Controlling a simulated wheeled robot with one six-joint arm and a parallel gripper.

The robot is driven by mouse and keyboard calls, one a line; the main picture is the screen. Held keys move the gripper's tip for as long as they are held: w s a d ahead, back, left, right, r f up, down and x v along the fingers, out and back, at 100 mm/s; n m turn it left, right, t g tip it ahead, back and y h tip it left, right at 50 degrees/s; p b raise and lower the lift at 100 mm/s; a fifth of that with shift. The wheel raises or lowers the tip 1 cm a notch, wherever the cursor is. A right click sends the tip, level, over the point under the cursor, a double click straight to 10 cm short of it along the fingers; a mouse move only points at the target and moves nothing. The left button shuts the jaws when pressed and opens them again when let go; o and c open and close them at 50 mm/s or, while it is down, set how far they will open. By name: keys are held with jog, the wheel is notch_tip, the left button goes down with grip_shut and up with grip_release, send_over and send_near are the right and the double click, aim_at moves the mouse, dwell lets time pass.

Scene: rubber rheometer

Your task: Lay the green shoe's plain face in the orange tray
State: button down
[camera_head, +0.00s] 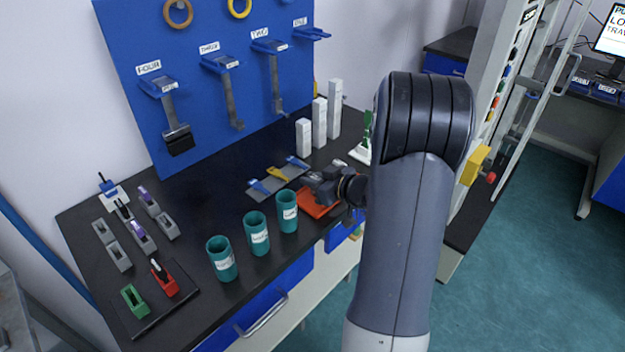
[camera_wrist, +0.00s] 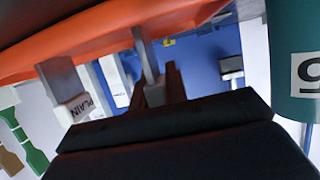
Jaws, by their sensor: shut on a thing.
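The orange tray (camera_head: 315,208) lies near the front edge of the black bench. My gripper (camera_head: 322,188) is low over it and hides much of it. In the wrist view the tray (camera_wrist: 110,35) fills the top. The fingers and dark gripper body hide part of the grip. I cannot tell whether the piece touches the tray. The green shoe (camera_head: 133,302) stands on a dark mat at the front left and looks empty.
Teal cups (camera_head: 287,212) stand just left of the tray; one (camera_wrist: 300,70) is close in the wrist view.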

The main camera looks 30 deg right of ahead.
jog(key=shift+f, duration=0.2)
jog(key=c, duration=1.4)
grip_release()
jog(key=shift+r, duration=0.25)
jog(key=shift+s+d+r, duration=0.15)
jog(key=shift+s, duration=0.15)
jog(key=p+v, duration=0.1)
jog(key=v, duration=1)
jog(key=shift+s, duration=0.15)
